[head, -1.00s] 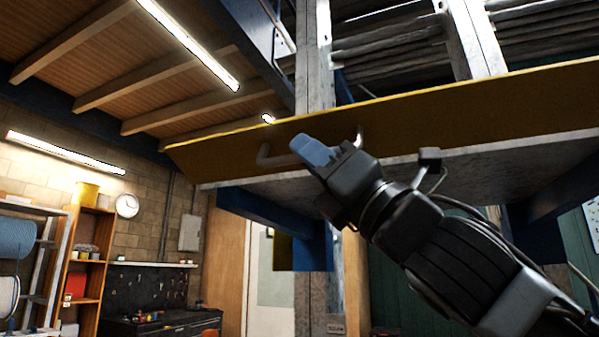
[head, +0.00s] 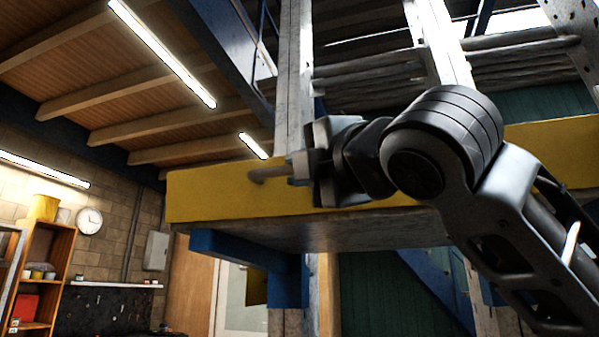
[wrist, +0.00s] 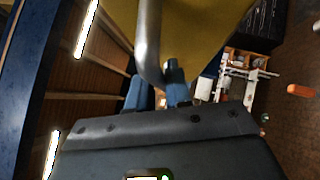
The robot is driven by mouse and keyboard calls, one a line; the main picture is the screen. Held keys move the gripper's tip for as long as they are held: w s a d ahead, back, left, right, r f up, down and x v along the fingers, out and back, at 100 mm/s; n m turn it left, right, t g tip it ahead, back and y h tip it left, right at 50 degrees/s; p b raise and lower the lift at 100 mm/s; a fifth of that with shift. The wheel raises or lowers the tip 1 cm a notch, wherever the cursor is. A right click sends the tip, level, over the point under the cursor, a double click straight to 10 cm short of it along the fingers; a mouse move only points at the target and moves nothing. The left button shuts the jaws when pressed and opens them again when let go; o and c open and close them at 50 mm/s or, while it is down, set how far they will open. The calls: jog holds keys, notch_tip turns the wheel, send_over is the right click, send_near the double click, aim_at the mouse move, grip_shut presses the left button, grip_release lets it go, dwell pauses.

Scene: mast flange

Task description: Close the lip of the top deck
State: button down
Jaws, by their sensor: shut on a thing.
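The yellow lip (head: 218,196) stands roughly upright along the front edge of the top deck (head: 335,233) in the head view. Its grey bar handle (head: 267,173) sticks out near the lip's left part. My gripper (head: 300,166) is shut on the handle, and my wrist hides the handle's right part. In the wrist view the handle (wrist: 150,38) runs down between the fingertips (wrist: 157,93), with the yellow lip (wrist: 205,28) behind it. My arm covers part of the lip to the right. I cannot tell whether the lip is latched.
A blue support bracket (head: 255,250) and a post stand below the deck. Grey uprights (head: 294,65) rise behind the lip, with stacked long poles (head: 370,80) between them. An orange shelf (head: 40,270) stands at the far left wall. The space left of the deck is open.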

jog(key=shift+w+d+r+m+g+h, duration=0.2)
jog(key=shift+w+r+m+g+h, duration=0.35)
jog(key=shift+m, duration=0.35)
jog(key=shift+d, duration=0.1)
jog(key=c, duration=1.2)
grip_release()
jog(key=shift+o, duration=0.2)
jog(key=b+v, duration=0.2)
jog(key=v, duration=0.5)
jog(key=shift+s, duration=0.35)
jog(key=shift+d, duration=0.15)
